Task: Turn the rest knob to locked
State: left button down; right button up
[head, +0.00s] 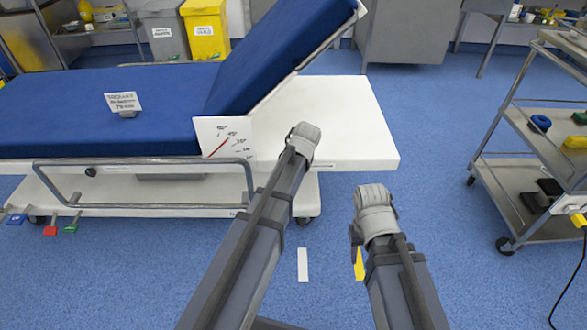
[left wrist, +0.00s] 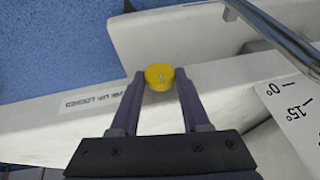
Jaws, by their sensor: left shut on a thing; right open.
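The rest knob (left wrist: 160,77) is a small round yellow knob on the pale side rail of the operating table, with a faint light mark on its face. My left gripper (left wrist: 160,82) has one finger on each side of it and is shut on it. A printed label (left wrist: 90,102) on the rail beside the knob reads upside down, ending in "UP LOCKED". Which way the knob's mark points is unclear. In the head view my left wrist hides the knob. My right gripper (head: 355,240) is open, over the floor right of the table, its fingers mostly hidden.
The blue backrest (head: 285,45) is raised at a slant. An angle card (head: 224,137) stands by its hinge, left of my left wrist. A metal side rail (head: 140,161) runs along the table's near side.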

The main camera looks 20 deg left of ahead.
pick_arm(q)
jog(key=shift+y, duration=0.5)
jog(key=shift+c, duration=1.9)
grip_release()
jog(key=shift+d, duration=0.1)
jog(key=p+v, duration=0.7)
jog(key=shift+r, duration=0.4)
jog(key=shift+s+d, duration=0.1)
